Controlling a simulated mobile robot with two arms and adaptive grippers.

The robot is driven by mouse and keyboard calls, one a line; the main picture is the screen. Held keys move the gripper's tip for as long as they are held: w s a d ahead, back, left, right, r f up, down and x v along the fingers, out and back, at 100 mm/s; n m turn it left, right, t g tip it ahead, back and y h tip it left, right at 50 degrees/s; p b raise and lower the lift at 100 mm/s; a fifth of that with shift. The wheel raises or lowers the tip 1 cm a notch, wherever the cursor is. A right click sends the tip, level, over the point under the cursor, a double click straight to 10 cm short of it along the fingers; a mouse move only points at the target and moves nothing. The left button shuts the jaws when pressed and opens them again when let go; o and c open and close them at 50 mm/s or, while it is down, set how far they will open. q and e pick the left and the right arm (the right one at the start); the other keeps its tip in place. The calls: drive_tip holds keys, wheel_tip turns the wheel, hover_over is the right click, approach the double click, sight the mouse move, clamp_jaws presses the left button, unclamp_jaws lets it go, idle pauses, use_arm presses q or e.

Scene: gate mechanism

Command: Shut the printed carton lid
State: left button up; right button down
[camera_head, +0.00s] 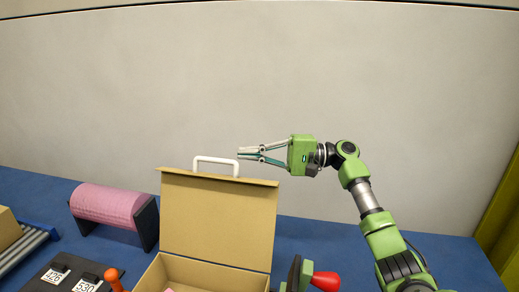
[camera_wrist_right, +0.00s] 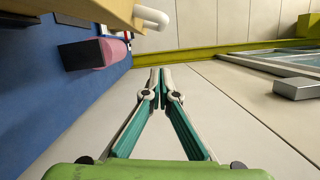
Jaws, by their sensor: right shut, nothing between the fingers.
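The carton (camera_head: 220,272) stands on the blue table with its tan lid (camera_head: 218,220) raised about upright. A white handle (camera_head: 216,161) sticks up from the lid's top edge. My right gripper (camera_head: 241,153) is shut and empty, just right of the handle at about its height. In the right wrist view my right gripper (camera_wrist_right: 158,72) has its fingertips together, and the white handle (camera_wrist_right: 152,18) shows beyond them at the upper left, beside the tan lid edge (camera_wrist_right: 85,10). Contact with the handle is not clear. The carton's front is cut off. My left gripper is not in view.
A pink roller (camera_head: 108,206) in dark supports stands left of the carton. A panel with number labels (camera_head: 70,277), an orange knob (camera_head: 113,278) and a roller conveyor (camera_head: 25,243) are at lower left. A red knob (camera_head: 326,281) is right of the carton.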

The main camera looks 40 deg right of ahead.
drive_tip(key=a+p, duration=0.3)
drive_tip(key=a, duration=0.3)
drive_tip(key=shift+a+r+p, duration=0.25)
drive_tip(key=shift+r+p, duration=0.1)
drive_tip(key=shift+r, duration=0.05)
drive_tip(key=shift+w, duration=0.1)
